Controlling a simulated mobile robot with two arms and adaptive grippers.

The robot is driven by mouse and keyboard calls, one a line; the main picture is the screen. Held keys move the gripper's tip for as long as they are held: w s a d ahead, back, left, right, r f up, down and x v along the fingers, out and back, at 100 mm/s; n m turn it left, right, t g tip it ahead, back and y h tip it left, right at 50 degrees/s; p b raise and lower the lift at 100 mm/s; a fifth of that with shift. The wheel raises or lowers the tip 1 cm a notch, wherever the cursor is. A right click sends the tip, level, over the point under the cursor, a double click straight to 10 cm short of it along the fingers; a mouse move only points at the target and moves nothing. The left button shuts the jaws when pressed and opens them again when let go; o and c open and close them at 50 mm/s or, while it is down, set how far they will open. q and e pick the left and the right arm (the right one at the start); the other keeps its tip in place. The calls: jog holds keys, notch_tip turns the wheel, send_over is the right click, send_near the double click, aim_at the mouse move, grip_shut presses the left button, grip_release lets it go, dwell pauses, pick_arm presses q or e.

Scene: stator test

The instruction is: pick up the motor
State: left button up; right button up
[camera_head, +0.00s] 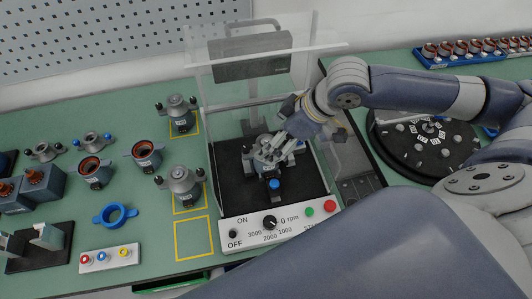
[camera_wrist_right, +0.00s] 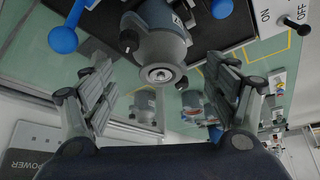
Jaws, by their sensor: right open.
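A grey motor (camera_head: 266,163) sits on the black bed of the test station (camera_head: 228,190), with a blue knob (camera_head: 275,184) in front of it. My right gripper (camera_head: 283,146) reaches in from the right, over the motor, and partly hides it. In the right wrist view the motor (camera_wrist_right: 160,45) shows its round end between the two spread fingers of the gripper (camera_wrist_right: 160,75). Gaps show on both sides, and the fingers do not appear to touch it. My left gripper is not in view.
Two similar motors (camera_head: 180,112) (camera_head: 181,184) stand in yellow squares left of the station; a third square (camera_head: 193,238) is empty. A clear raised guard (camera_head: 200,75) stands behind. A control panel (camera_head: 275,222) fronts the station. A black round table (camera_head: 425,145) is at the right.

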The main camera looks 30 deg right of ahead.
jog(key=x, duration=0.3)
jog(key=shift+w+a+f, duration=0.1)
jog(key=shift+f, duration=0.2)
jog(key=shift+w+f, duration=0.1)
jog(key=shift+f, duration=0.1)
jog(key=shift+c, duration=1.1)
jog(key=c, duration=0.9)
jog(key=shift+r, duration=0.1)
jog(key=c, duration=0.6)
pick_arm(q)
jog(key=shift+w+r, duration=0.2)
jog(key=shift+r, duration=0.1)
pick_arm(e)
jog(key=shift+c, duration=0.2)
pick_arm(q)
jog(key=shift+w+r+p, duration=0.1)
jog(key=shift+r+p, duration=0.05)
jog(key=shift+p, duration=0.15)
